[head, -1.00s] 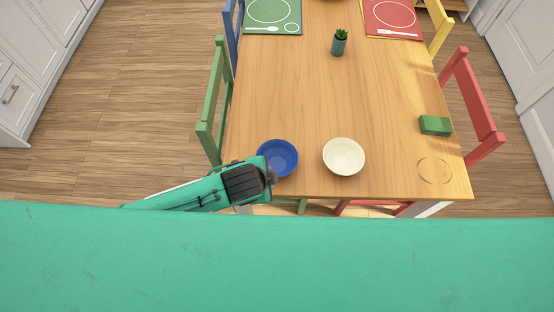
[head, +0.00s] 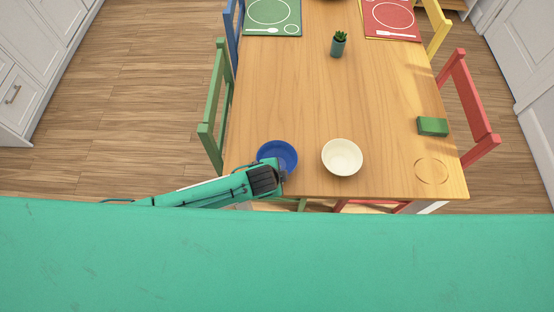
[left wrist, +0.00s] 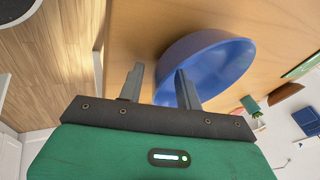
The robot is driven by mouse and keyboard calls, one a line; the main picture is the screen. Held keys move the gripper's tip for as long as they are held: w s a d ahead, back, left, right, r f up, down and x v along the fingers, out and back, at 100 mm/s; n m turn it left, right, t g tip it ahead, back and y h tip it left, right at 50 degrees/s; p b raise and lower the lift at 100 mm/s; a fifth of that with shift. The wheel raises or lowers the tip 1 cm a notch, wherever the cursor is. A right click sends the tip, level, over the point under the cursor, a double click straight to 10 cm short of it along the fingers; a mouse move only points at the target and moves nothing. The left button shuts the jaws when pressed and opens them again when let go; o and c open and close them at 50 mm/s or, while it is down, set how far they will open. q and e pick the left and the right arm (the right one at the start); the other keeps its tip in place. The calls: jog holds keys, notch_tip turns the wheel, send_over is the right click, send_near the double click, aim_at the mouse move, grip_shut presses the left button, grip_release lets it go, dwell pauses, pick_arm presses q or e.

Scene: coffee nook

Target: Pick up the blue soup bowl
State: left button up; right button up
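The blue soup bowl (head: 277,153) sits upright on the wooden table (head: 300,95) near its front left corner. My left gripper (head: 282,176) is at the bowl's near side in the head view, and its arm hides part of the bowl's near rim. In the left wrist view the two grey fingers (left wrist: 160,82) are apart. One finger is outside the blue bowl (left wrist: 215,65) and the other overlaps its wall and inside. I cannot tell whether either finger touches it. My right gripper is not in view.
A cream bowl (head: 342,158) stands just right of the blue bowl. A green block (head: 432,126) lies at the table's right side, and a small potted plant (head: 338,46) stands farther back. A green chair (head: 213,105) is close to the left edge. The table's middle is clear.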

pick_arm(q)
jog(key=shift+w+f, duration=0.1)
jog(key=shift+f, duration=0.1)
jog(key=shift+c, duration=0.2)
grip_shut()
jog(key=shift+r, duration=0.15)
